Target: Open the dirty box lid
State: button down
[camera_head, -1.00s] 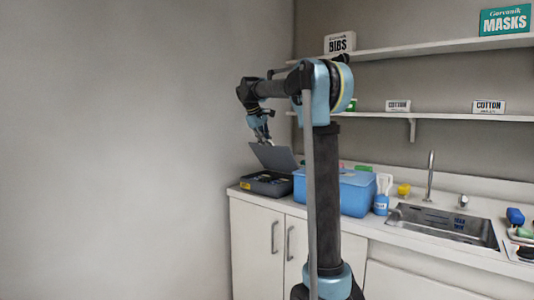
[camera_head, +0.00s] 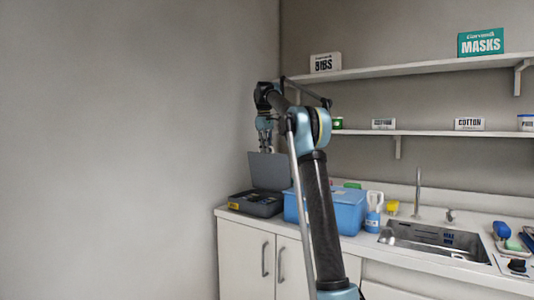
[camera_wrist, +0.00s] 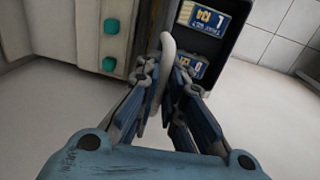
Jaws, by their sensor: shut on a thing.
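The dark grey box (camera_head: 258,204) with a yellow label sits at the left end of the counter. Its lid (camera_head: 270,171) stands up, close to vertical, with the inside of the box showing. My gripper (camera_head: 266,148) is at the lid's top edge. In the wrist view my gripper (camera_wrist: 168,80) is shut around a pale curved loop (camera_wrist: 167,45), which looks like a handle. I cannot tell exactly how the loop joins the lid. A dark panel (camera_wrist: 232,38) with blue and yellow labels shows behind it.
A blue box (camera_head: 350,209) stands right beside the dark box. A blue-and-white bottle (camera_head: 373,221), a yellow item (camera_head: 392,207) and the sink (camera_head: 432,238) are further right. Shelves (camera_head: 410,133) run above. The wall (camera_head: 120,140) is close on the left.

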jog(key=shift+w+d, duration=0.15)
jog(key=shift+w, duration=0.2)
dwell(0.3)
jog(key=c, duration=1.7)
grip_release()
jog(key=shift+d, duration=0.1)
jog(key=shift+r, duration=0.2)
jog(key=shift+s+a+r, duration=0.1)
jog(key=shift+a+r, duration=0.05)
jog(key=shift+r, duration=1.6)
jog(key=shift+s+a+r, duration=0.1)
jog(key=shift+r, duration=1.65)
